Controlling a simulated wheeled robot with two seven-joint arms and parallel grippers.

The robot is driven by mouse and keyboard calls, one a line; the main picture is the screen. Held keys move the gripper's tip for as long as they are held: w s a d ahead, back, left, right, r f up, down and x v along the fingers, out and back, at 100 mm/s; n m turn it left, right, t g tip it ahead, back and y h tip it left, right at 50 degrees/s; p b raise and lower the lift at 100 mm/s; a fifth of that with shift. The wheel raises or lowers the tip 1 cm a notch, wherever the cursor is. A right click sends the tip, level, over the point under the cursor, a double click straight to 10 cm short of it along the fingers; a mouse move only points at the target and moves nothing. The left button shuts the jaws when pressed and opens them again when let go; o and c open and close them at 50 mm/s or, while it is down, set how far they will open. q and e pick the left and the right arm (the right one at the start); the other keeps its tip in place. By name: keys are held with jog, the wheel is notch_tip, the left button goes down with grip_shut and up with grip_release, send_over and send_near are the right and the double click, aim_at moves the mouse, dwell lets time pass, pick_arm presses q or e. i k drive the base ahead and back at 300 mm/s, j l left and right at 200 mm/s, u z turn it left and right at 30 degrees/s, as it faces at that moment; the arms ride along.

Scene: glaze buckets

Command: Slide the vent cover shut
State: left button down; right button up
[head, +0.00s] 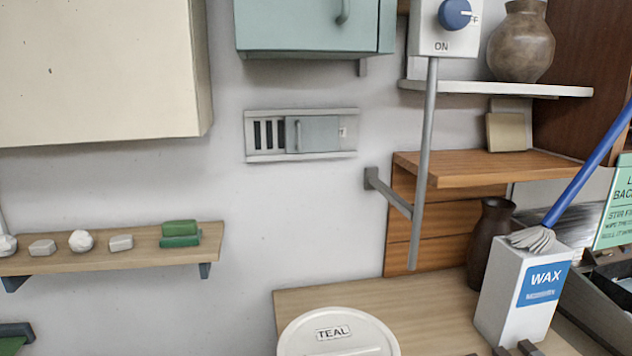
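The vent (302,156) is a pale grey horizontal frame on the white wall, in the middle of the head view. Its sliding cover (320,134) is a blue-grey plate with a small upright handle (298,135) near its left edge. The cover sits in the middle to right part of the frame. Several dark upright slots (268,134) show uncovered to its left. A small pale label (343,132) shows at the frame's right end.
A teal cabinet (305,25) hangs above the vent and a cream cabinet (95,75) to its left. A switch box (436,32) and grey rod (424,150) stand to the right. A shelf (110,250) with stones is lower left. The wall around the vent is clear.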

aim_at(304, 133)
jog(key=i+l, duration=0.1)
jog(key=l, duration=0.3)
jog(key=i+l, duration=0.1)
jog(key=l, duration=0.25)
jog(key=i+l+z, duration=0.1)
jog(key=l, duration=0.3)
jog(key=i+l, duration=0.15)
jog(key=l, duration=0.2)
